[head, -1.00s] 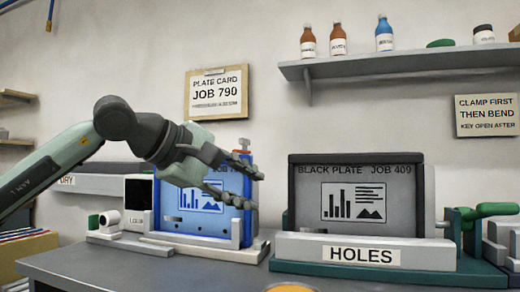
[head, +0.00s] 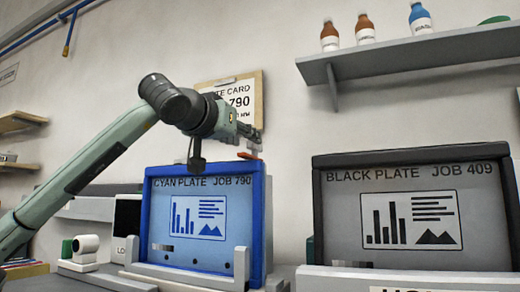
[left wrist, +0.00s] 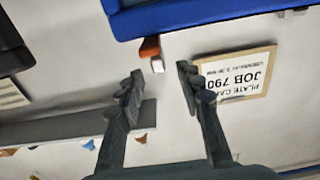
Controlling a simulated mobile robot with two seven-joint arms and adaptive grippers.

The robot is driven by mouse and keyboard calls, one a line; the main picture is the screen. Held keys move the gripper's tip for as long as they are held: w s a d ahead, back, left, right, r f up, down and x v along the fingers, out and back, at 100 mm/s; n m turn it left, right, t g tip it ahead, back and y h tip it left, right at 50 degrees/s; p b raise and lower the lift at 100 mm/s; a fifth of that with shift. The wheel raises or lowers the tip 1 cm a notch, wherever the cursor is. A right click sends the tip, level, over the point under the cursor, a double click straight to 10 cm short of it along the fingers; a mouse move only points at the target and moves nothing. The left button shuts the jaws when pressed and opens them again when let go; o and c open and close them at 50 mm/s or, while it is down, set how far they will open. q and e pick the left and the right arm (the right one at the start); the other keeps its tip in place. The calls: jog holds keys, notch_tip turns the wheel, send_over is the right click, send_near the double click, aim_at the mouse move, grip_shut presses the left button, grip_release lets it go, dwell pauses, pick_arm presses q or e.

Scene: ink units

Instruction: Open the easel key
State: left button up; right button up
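The cyan plate (head: 203,215), labelled job 790, stands upright in its blue frame on a light easel base (head: 115,279). A small orange-red key (head: 247,156) shows at the frame's top right corner. In the left wrist view the key (left wrist: 150,48) has an orange top and a pale part, just beyond the fingertips. My left gripper (head: 256,138) is close above the key in the head view. In the left wrist view my left gripper (left wrist: 158,76) is open, with nothing between its fingers. My right gripper is in neither view.
The black plate (head: 415,215), job 409, stands to the right behind a white holes bar (head: 340,279). The plate card (head: 246,92) hangs on the wall behind my gripper. A shelf (head: 420,56) with bottles is at the upper right.

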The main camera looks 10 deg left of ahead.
aim_at(255, 145)
pick_arm(q)
jog(key=w, duration=0.3)
jog(key=w+d, duration=0.1)
jog(key=w, duration=0.2)
jog(key=shift+w+d+f, duration=0.15)
jog(key=shift+d, duration=0.05)
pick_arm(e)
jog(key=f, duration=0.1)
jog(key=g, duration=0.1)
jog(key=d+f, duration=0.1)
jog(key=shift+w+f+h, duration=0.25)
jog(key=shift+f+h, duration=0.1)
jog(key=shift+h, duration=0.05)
pick_arm(q)
grip_shut()
